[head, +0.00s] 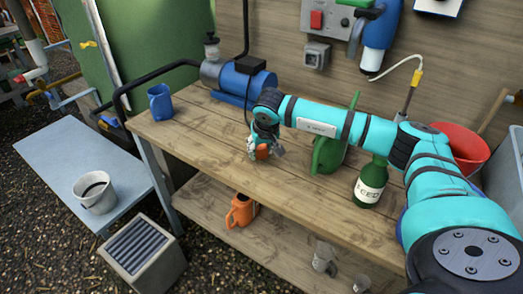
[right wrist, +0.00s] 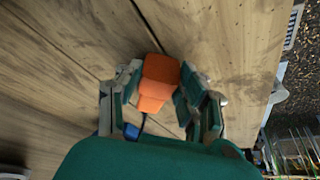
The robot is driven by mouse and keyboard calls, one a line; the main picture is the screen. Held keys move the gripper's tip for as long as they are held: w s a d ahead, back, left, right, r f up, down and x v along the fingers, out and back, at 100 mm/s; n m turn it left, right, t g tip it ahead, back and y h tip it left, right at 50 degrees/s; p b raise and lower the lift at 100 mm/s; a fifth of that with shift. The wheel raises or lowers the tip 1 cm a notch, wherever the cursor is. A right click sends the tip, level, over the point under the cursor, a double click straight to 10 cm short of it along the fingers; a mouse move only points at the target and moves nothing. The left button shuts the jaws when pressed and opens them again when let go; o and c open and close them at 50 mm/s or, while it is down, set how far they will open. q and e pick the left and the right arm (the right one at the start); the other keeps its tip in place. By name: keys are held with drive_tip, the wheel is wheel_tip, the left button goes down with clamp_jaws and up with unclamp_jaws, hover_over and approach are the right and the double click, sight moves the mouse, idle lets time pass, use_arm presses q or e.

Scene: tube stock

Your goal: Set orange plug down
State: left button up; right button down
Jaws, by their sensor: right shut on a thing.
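The orange plug (head: 262,152) is between the fingers of my right gripper (head: 265,150), low over the wooden bench top (head: 200,135). In the right wrist view the plug (right wrist: 159,82) sits between the two green fingers of the gripper (right wrist: 158,90), which are shut on it. A small blue part (right wrist: 132,131) shows below the plug there. I cannot tell whether the plug touches the bench. My left gripper is not in view.
A blue pump (head: 240,82) stands behind the gripper and a blue mug (head: 160,101) to the left. A green watering can (head: 328,152) and green bottle (head: 371,182) stand to the right. The bench's front left is clear. An orange jug (head: 240,211) is on the lower shelf.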

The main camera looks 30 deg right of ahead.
drive_tip(key=shift+f, duration=0.1)
drive_tip(key=c, duration=0.8)
unclamp_jaws()
drive_tip(key=shift+r, duration=0.3)
drive_tip(key=v, duration=1.1)
drive_tip(key=shift+s+a+r+b, duration=0.1)
drive_tip(key=shift+s+r+b, duration=0.1)
drive_tip(key=shift+r+b, duration=0.1)
